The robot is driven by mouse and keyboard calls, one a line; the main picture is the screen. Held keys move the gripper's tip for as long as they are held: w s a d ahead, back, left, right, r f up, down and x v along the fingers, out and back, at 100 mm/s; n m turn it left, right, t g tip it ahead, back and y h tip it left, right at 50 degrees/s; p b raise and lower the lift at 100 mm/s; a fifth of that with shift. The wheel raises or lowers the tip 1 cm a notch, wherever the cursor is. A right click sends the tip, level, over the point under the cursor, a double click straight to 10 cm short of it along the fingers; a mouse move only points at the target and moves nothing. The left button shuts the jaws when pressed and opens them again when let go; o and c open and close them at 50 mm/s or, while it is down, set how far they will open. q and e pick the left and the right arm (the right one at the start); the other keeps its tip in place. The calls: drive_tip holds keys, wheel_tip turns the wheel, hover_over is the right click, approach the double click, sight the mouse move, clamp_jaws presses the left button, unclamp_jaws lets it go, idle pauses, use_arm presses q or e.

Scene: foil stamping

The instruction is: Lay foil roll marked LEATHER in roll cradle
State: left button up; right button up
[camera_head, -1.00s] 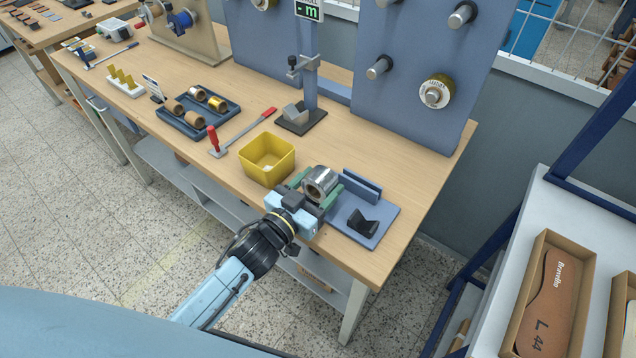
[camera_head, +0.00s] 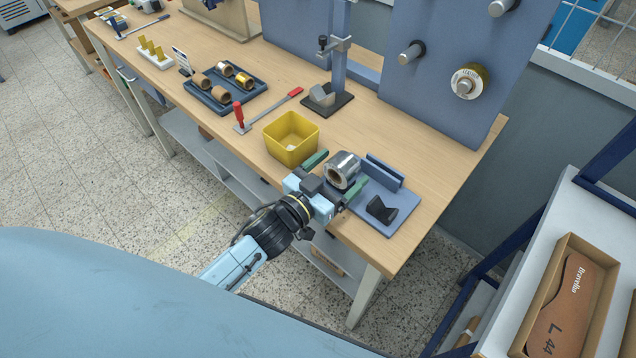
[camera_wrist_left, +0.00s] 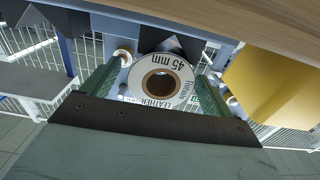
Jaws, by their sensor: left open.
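The foil roll (camera_head: 342,170), silver with a pale core, sits over the left part of the roll cradle's blue base plate (camera_head: 405,207). In the left wrist view its end face (camera_wrist_left: 183,72) reads LEATHER and 45 mm. A black V-block (camera_head: 381,209) stands empty on the right part of the plate. What supports the roll underneath is hidden. My left gripper (camera_head: 335,176) is open, with one green finger on each side of the roll; gaps show beside it in the left wrist view (camera_wrist_left: 160,88). My right gripper is not in view.
A yellow bin (camera_head: 292,140) stands close left of the left gripper. An upright blue plate (camera_head: 384,171) rises behind the V-block. A red-handled tool (camera_head: 240,116) and a dark tray of rolls (camera_head: 207,99) lie farther left. The table is clear behind the cradle.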

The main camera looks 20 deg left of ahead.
use_arm(q)
drive_tip(key=v, duration=1.2)
drive_tip(key=shift+s, duration=0.3)
drive_tip(key=shift+a+r, duration=0.1)
drive_tip(key=s+a+f+n+g+y+b, duration=0.1)
drive_tip(key=s+a+f+g, duration=0.1)
drive_tip(key=f, duration=0.8)
drive_tip(key=s+a+f+g+y, duration=0.1)
drive_tip(key=s+f+g+y, duration=0.15)
drive_tip(key=f, duration=0.65)
drive_tip(key=s+a+f+n+g+y+b, duration=0.1)
drive_tip(key=s+a+f+g, duration=0.1)
drive_tip(key=f, duration=0.8)
drive_tip(key=s+a+f+g+y, duration=0.1)
drive_tip(key=s+f+g, duration=0.3)
drive_tip(key=s+f, duration=0.5)
drive_tip(key=s+a+f+g+b, duration=0.1)
drive_tip(key=s+f+g, duration=0.4)
drive_tip(key=s+f, duration=0.4)
drive_tip(key=s, duration=0.6)
drive_tip(key=shift+y, duration=0.35)
